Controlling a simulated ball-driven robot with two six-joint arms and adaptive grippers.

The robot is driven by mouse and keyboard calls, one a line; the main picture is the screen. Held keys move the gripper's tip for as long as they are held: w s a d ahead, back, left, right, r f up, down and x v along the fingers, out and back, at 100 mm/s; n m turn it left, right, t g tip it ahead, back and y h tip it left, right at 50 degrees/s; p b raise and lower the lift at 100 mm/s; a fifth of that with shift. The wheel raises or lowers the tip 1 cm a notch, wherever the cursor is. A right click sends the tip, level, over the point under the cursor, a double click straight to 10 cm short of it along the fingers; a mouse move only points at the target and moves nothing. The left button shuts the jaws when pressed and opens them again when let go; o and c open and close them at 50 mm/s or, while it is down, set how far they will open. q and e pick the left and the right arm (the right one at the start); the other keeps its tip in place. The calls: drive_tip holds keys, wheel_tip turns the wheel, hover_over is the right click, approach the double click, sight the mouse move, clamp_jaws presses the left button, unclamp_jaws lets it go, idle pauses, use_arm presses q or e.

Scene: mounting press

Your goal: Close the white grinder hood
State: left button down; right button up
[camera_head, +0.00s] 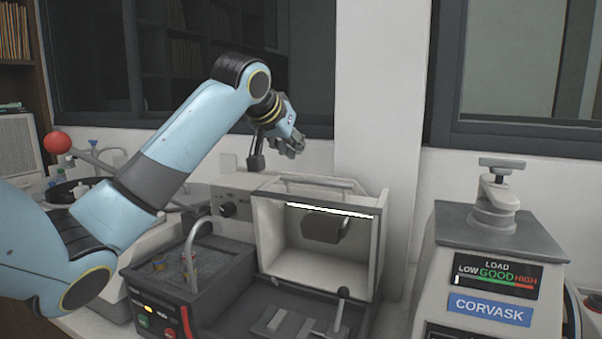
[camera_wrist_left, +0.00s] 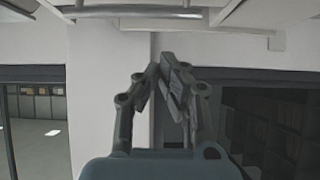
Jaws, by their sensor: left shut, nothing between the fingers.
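The white grinder hood (camera_head: 378,262) stands at the middle of the bench in the head view. Its front is open, showing a lit strip and a dark round part inside. A bar handle (camera_head: 318,184) lies along its top. A light bar that looks like this handle crosses the top edge of the left wrist view (camera_wrist_left: 130,12). My left gripper (camera_head: 297,146) is above and behind the hood top, clear of the handle. Its fingers (camera_wrist_left: 172,65) are shut with nothing between them. My right gripper is not in view.
A dark unit with a curved tap (camera_head: 190,250) stands left of the hood. A lever (camera_head: 340,300) rises from the dark base in front. A grey press labelled Corvask (camera_head: 490,310) stands at right. A wall pillar (camera_head: 378,100) is behind.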

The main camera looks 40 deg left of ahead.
use_arm(q)
drive_tip(key=r, duration=0.1)
drive_tip(key=p, duration=0.3)
hover_over(301, 192)
drive_tip(key=w, duration=0.3)
drive_tip(key=f, duration=0.5)
drive_tip(key=shift+w+a+f, duration=0.1)
drive_tip(key=shift+w+a, duration=0.05)
drive_tip(key=shift+a, duration=0.15)
drive_tip(key=shift+s+f+p, duration=0.25)
drive_tip(key=shift+p, duration=0.05)
drive_tip(key=s, duration=0.1)
drive_tip(key=s+p, duration=0.1)
drive_tip(key=s, duration=0.1)
drive_tip(key=shift+d+f, duration=0.35)
drive_tip(key=shift+f, duration=0.15)
